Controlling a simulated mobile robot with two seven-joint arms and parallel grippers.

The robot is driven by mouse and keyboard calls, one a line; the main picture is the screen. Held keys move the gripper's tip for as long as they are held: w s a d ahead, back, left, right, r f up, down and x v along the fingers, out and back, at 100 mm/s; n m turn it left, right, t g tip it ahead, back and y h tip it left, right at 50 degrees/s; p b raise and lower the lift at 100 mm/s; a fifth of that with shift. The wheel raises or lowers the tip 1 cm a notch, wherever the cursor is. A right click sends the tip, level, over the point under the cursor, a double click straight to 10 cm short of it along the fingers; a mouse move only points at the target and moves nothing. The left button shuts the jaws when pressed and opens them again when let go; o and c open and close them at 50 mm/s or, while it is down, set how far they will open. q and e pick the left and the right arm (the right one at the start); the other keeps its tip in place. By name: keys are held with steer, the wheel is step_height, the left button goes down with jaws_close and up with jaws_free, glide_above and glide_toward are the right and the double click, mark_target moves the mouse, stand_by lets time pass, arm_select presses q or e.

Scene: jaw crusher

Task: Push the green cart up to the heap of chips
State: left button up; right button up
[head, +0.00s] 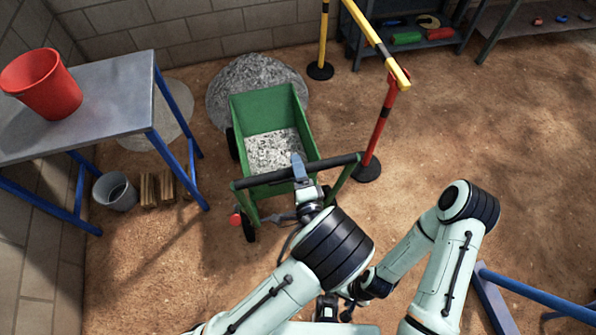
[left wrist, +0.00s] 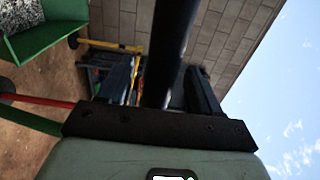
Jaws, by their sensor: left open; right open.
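The green cart (head: 264,105) stands in the middle of the head view, loaded with grey chips (head: 272,150). Its black handle bar (head: 335,161) faces me. The grey heap of chips (head: 235,82) lies just beyond the cart's far end, which hides part of it; I cannot tell whether they touch. My left gripper (head: 299,165) is at the handle bar, open. In the left wrist view the bar (left wrist: 172,45) runs between the spread fingers of this gripper (left wrist: 163,85). My right gripper (head: 334,308) is low at the bottom, away from the cart, its fingers hard to make out.
A table (head: 110,105) with a red bucket (head: 42,84) stands left. A grey bucket (head: 115,191) and wooden blocks (head: 165,187) lie below it. A red post (head: 379,130) with a yellow bar (head: 375,42) stands close right of the cart. Open dirt floor lies further right.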

arm_select(q)
jaws_close()
stand_by(1.5)
